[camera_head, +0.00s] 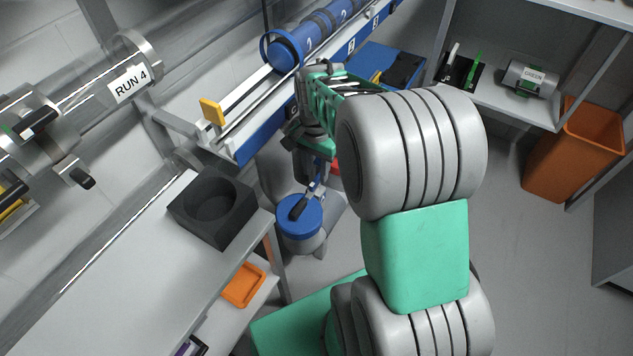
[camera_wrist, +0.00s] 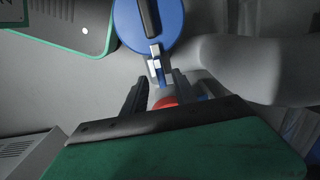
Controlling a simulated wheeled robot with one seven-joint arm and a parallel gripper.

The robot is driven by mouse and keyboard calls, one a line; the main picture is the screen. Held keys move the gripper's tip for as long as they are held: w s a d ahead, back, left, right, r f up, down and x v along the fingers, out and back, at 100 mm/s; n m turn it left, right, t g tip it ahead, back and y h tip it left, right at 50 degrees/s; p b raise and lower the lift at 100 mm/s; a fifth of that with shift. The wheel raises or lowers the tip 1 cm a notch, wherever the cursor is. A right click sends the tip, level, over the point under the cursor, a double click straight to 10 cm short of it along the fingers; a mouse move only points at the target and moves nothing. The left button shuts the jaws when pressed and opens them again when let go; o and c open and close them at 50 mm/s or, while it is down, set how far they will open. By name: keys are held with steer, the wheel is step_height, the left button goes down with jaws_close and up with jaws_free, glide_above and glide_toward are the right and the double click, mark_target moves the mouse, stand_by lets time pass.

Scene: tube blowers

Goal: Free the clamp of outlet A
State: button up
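A round blue cap (camera_head: 300,215) with a black bar handle closes the end of a grey pipe fitting below my gripper. The cap is at the top of the wrist view (camera_wrist: 172,22). A blue and pale clamp lever (camera_wrist: 157,60) sits at the cap's edge, pointing toward my gripper (camera_wrist: 160,90). My gripper's two dark fingers are apart, one either side of the lever's near end, with gaps visible. I cannot tell if they touch it. A red part (camera_wrist: 165,102) shows between the fingers, partly hidden by the gripper body. No outlet letter is readable.
A black block with a round recess (camera_head: 212,207) stands on the bench at left. A blue rail with numbered blue carriers (camera_head: 320,32) runs above my gripper. An orange tray (camera_head: 242,285) is lower left, and an orange bin (camera_head: 572,150) is right. Floor at right is clear.

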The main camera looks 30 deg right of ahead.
mark_target(316, 179)
step_height(316, 179, down, 3)
steer(key=shift+f+b, duration=0.15)
steer(key=shift+b, duration=0.2)
steer(key=shift+c, duration=0.3)
jaws_close()
